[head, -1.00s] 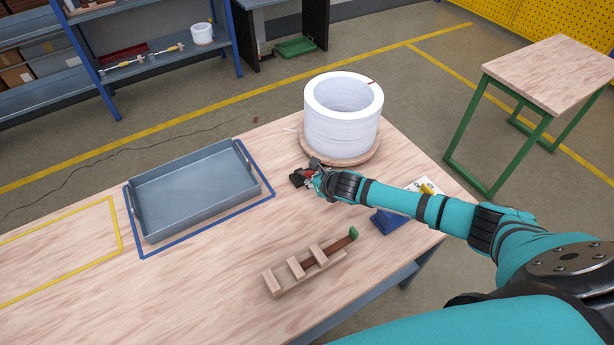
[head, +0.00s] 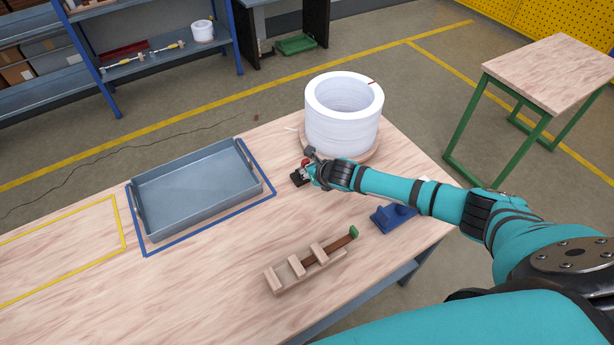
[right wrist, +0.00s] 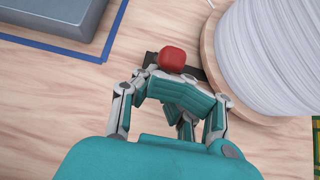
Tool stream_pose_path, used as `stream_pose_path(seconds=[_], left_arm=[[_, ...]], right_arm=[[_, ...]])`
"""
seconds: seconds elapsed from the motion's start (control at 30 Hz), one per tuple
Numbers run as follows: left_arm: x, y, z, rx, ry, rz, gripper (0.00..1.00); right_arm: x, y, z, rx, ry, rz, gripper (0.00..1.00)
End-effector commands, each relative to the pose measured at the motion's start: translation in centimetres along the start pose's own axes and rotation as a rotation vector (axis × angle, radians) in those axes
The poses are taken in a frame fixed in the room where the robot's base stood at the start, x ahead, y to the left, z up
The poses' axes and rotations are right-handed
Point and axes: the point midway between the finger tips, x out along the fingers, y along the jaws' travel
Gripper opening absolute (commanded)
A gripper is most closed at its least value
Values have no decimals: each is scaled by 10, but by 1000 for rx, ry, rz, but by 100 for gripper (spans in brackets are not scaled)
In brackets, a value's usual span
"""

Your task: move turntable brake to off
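The turntable brake is a small black base (head: 297,179) with a red knob (head: 306,162), beside the wooden turntable (head: 371,151). A thick white ring stack (head: 344,128) stands on the turntable. In the right wrist view the red knob (right wrist: 172,59) sits above the black base (right wrist: 150,59). My right gripper (head: 312,166) is at the brake and partly hides it. In the right wrist view its fingers (right wrist: 183,88) look folded together just below the knob, not around it. I cannot tell whether they touch it. My left gripper is not in view.
A grey tray (head: 141,212) lies inside a blue outline left of the brake. A wooden rack (head: 275,279) with a green-tipped bar and a blue block (head: 384,219) are nearer the front.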

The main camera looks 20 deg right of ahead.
Motion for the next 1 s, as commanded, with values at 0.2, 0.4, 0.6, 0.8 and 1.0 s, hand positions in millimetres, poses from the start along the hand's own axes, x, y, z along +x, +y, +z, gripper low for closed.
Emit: stream_pose_path(seconds=[0.2, 0.4, 0.6, 0.8, 1.0], left_arm=[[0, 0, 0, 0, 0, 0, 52], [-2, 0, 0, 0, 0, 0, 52], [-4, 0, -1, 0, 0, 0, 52], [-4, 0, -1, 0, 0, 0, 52], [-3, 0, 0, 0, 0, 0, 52]], right_arm=[[0, -1, 0, 0, 1, -2, 0], [0, -1, 6, 0, 0, -2, 0], [0, -1, 12, -1, 0, -2, 0], [1, -1, 12, 0, 1, -2, 0], [2, -1, 10, 0, 1, -2, 0]])
